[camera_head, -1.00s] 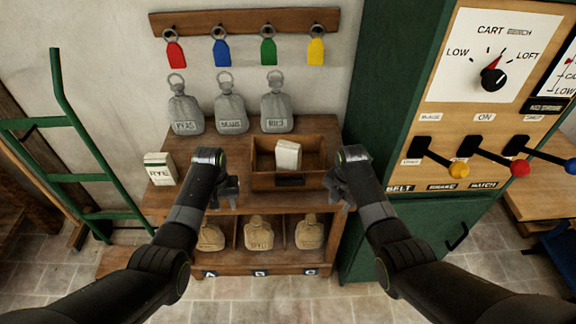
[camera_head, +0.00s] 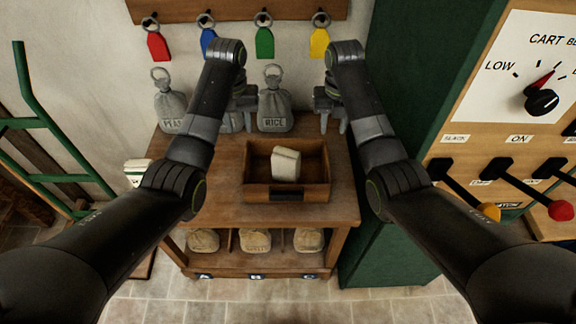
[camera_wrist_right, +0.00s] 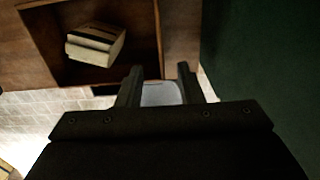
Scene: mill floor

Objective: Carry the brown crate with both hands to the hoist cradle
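The brown crate (camera_head: 318,192) is an open wooden box on the top of a wooden bench. A pale packet (camera_head: 286,165) lies tilted in it. My left gripper (camera_head: 241,112) is open and empty, above and behind the crate's left side, in front of the grey sacks. My right gripper (camera_head: 332,118) is open and empty, above and behind the crate's right side. In the right wrist view its spread fingers (camera_wrist_right: 159,88) are beside the crate (camera_wrist_right: 148,45), with nothing between them. Neither gripper touches the crate. I cannot make out a hoist cradle in view.
The bench (camera_head: 225,208) has several tan sacks on its lower shelf. A grey sack marked RICE (camera_head: 274,110) stands behind the crate. A green cabinet (camera_head: 400,95) with levers is close on the right. A green hand cart (camera_head: 55,178) is at left. Tiled floor (camera_head: 270,300) lies in front.

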